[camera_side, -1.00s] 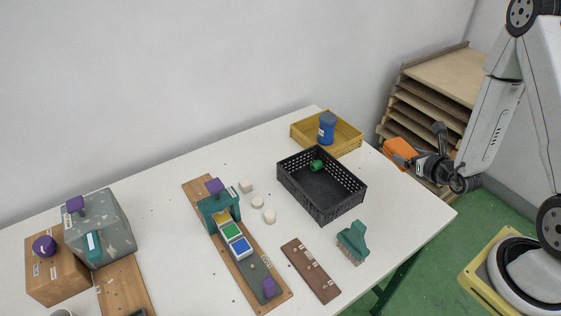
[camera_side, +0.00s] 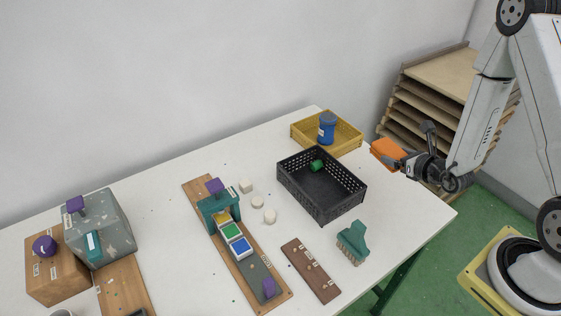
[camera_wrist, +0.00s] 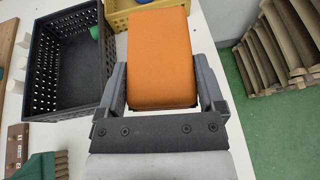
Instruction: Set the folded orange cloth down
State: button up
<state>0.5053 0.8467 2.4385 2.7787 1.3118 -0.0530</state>
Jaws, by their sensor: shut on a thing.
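The folded orange cloth (camera_side: 387,153) is a thick block held in my gripper (camera_side: 404,164), above the right end of the white table. In the wrist view the cloth (camera_wrist: 161,58) lies between the two dark fingers of my gripper (camera_wrist: 163,88), which are shut on its sides. In the side view it hangs to the right of the black crate and the yellow tray. The far side of the cloth and its exact height above the table cannot be told.
A black crate (camera_side: 343,207) with a green piece (camera_side: 317,165) inside stands left of my gripper. A yellow tray (camera_side: 349,143) holds a blue jar (camera_side: 327,128). A teal brush (camera_side: 353,242) lies near the front edge. A shelf rack (camera_side: 440,85) stands beyond the table. Bare tabletop (camera_side: 400,215) lies right of the crate.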

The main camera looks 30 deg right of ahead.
jog(key=w+a+r+n+g+y, duration=0.15)
jog(key=a+n+y, duration=0.25)
jog(key=a, duration=0.8)
jog(key=w+a+n+y, duration=0.2)
jog(key=a+n+y, duration=0.15)
jog(key=a, duration=0.85)
jog(key=s+a+r+n+g+y, duration=0.1)
jog(key=s+a+n+g+y, duration=0.4)
jog(key=a, duration=0.6)
jog(key=s+a+r+n+g+y, duration=0.1)
jog(key=s+a+n+g+y, duration=0.15)
jog(key=s+a, duration=0.7)
jog(key=shift+t+h, duration=0.3)
jog(key=shift+h, duration=0.2)
jog(key=w+a+f, duration=0.3)
jog(key=w, duration=0.1)
jog(key=w+a+f, duration=0.3)
jog(key=w+a, duration=0.1)
jog(key=w+a+f, duration=0.2)
jog(key=w+a, duration=0.1)
jog(key=w, duration=0.1)
jog(key=shift+a+f, duration=0.25)
jog(key=shift+f, duration=0.15)
jog(key=shift+w+a+f, duration=0.25)
jog(key=shift+w+f, duration=0.1)
jog(key=shift+f, duration=0.1)
